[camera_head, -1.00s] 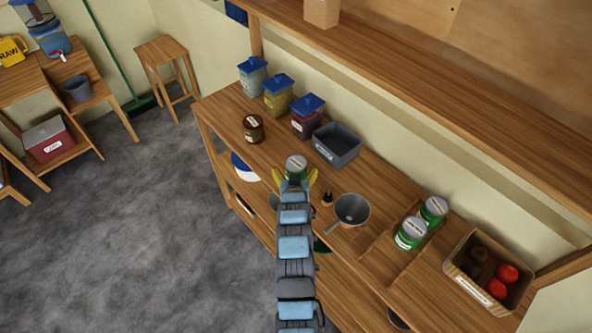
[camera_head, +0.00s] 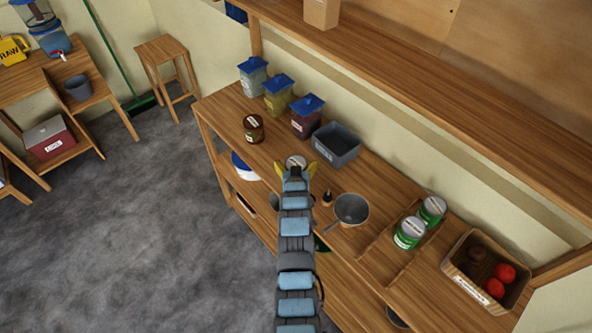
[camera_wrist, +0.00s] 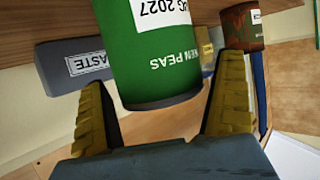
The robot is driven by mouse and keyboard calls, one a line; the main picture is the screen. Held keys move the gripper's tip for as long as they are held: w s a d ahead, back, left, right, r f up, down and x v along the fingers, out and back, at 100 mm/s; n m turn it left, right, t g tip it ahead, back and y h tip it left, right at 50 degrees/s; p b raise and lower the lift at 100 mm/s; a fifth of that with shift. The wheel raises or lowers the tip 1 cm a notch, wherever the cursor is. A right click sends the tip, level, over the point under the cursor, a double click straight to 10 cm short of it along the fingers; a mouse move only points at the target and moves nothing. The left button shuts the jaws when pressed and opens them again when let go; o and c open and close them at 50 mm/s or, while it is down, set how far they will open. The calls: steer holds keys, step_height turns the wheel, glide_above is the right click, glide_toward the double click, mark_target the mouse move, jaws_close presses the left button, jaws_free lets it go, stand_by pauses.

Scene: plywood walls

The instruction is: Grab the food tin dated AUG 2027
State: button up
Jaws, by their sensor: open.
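A green tin (camera_wrist: 165,55) fills the middle of the wrist view, upside down in that picture. Its label reads "...UG 2027" and "...EN PEAS"; part of the text is cut off. My gripper (camera_wrist: 165,110) is open, with its yellow fingers on either side of the tin's near end and visible gaps beside it. In the head view the tin's pale top (camera_head: 296,161) shows just beyond my gripper (camera_head: 297,172), which hides most of its body. Two more green tins, one in front (camera_head: 410,232) and one behind (camera_head: 433,210), stand farther right; their dates are too small to read.
A grey bin (camera_head: 336,146), labelled "...ASTE" in the wrist view (camera_wrist: 75,66), stands behind the tin. A brown tin (camera_head: 253,129) and blue-lidded containers (camera_head: 306,118) are to the left. A grey pot (camera_head: 351,210) and small dark bottle (camera_head: 327,199) are close on the right.

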steer(key=c, duration=1.2)
steer(key=shift+r, duration=0.1)
